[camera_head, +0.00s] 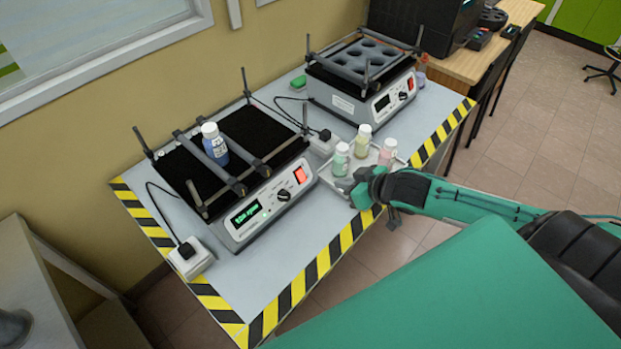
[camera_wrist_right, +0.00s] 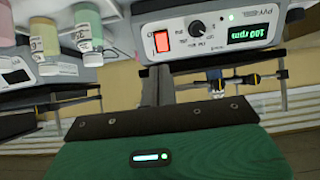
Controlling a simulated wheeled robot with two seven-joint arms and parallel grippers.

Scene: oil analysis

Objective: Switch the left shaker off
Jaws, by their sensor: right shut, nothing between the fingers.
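The left shaker (camera_head: 270,208) stands on the grey table. Its green display (camera_head: 246,214) is lit, its knob (camera_head: 283,195) is dark and its red switch (camera_head: 300,174) is at the right end of the front panel. A blue bottle (camera_head: 214,145) with a white cap stands between the bars on its black platform. In the right wrist view the display (camera_wrist_right: 250,32) reads about 100 rpm, and the red switch (camera_wrist_right: 161,41) glows. My right gripper (camera_head: 345,184) is shut and empty, in front and right of the switch, apart from it. My left gripper is out of view.
A second shaker (camera_head: 378,102) with a grey holed platform stands behind right. A tray (camera_head: 332,177) with green, yellow and pink bottles lies close to my right gripper. White power blocks (camera_head: 191,258) and cables lie on the table. Striped tape marks the table edge (camera_head: 300,286).

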